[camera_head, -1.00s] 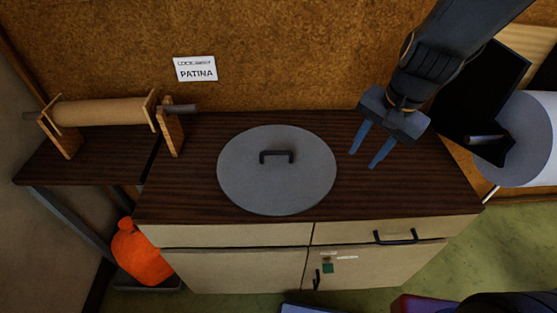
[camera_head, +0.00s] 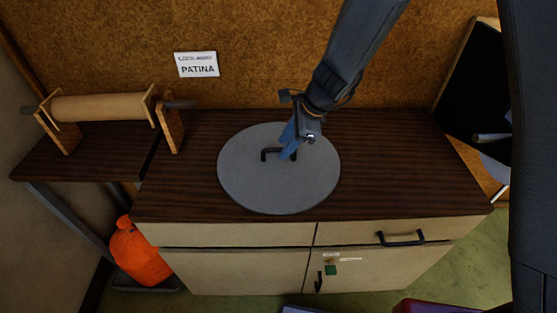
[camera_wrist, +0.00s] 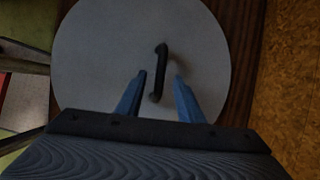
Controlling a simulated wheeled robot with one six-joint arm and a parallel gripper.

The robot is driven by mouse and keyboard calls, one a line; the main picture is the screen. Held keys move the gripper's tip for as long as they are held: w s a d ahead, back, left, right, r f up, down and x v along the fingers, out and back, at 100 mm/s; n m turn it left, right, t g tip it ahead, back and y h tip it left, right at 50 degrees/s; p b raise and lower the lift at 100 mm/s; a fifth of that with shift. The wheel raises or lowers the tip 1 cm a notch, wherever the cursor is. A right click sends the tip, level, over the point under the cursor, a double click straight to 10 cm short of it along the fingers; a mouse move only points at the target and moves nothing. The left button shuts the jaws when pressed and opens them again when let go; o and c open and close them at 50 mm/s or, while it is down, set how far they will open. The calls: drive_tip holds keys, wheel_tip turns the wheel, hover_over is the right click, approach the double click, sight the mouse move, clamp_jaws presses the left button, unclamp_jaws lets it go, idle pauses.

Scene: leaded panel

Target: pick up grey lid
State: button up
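The grey lid (camera_head: 250,185) is a flat round disc lying on the dark wooden top of the cabinet. Its black bar handle (camera_head: 268,153) stands up at its middle. In the wrist view the lid (camera_wrist: 95,60) fills the centre, with the handle (camera_wrist: 161,65) running lengthwise ahead of and between the fingers. My gripper (camera_head: 286,153) is over the lid at the right part of the handle, and its blue fingers hide some of it. In the wrist view my gripper (camera_wrist: 158,85) is open, with the fingers apart on either side of the handle's near end.
The cabinet top (camera_head: 400,170) is clear around the lid. A wooden roller stand (camera_head: 105,108) is at the left. A cork wall (camera_head: 130,50) with a PATINA sign (camera_head: 197,64) rises behind. An orange container (camera_head: 138,252) stands low at the left.

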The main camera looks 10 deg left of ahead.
drive_tip(key=shift+x, duration=0.8)
drive_tip(key=shift+c, duration=0.3)
clamp_jaws()
drive_tip(key=shift+r, duration=0.1)
idle(0.5)
